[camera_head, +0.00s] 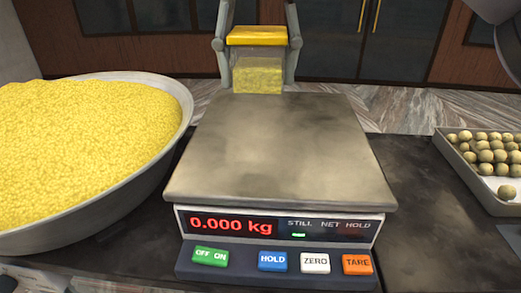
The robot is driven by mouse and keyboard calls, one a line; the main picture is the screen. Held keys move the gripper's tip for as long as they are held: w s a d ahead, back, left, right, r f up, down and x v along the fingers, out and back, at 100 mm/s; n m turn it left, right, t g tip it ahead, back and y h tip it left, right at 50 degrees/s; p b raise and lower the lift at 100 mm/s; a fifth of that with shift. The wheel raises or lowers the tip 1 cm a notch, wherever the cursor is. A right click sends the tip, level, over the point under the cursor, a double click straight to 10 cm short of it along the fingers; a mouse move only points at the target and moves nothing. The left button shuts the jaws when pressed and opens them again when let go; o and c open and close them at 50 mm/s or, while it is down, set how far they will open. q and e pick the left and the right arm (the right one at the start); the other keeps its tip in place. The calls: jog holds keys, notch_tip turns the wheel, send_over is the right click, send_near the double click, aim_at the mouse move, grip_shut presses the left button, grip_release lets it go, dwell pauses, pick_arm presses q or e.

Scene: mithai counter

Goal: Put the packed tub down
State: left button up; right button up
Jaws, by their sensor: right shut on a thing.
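A clear tub of yellow contents (257,76) with a yellow lid (257,36) is upright at the top middle of the head view. My right gripper (257,62) has one finger on each side of the tub and is shut on it. The tub's bottom shows just at the back edge of the scale's bare steel plate (280,150). I cannot tell how high the tub is held. The scale display (231,223) reads 0.000 kg. My left gripper is not in view.
A wide metal bowl heaped with yellow grains (75,140) stands left of the scale. A metal tray (453,160) of round sweets (490,147) is at the right. Dark counter (415,190) between scale and tray is clear. Wooden cabinet fronts (320,45) are beyond.

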send_over(260, 148)
jog(key=f, duration=0.5)
jog(key=shift+w+b, duration=0.25)
jog(key=shift+b, duration=0.1)
jog(key=shift+s+d+f, duration=0.1)
jog(key=shift+s+f, duration=0.05)
jog(key=shift+f, duration=0.4)
jog(key=shift+s+f, duration=0.15)
jog(key=shift+f, duration=0.15)
notch_tip(260, 148, down, 3)
jog(key=shift+f, duration=0.25)
jog(key=o, duration=0.8)
jog(key=shift+c, duration=0.2)
jog(key=o, duration=0.4)
jog(key=shift+f, duration=0.1)
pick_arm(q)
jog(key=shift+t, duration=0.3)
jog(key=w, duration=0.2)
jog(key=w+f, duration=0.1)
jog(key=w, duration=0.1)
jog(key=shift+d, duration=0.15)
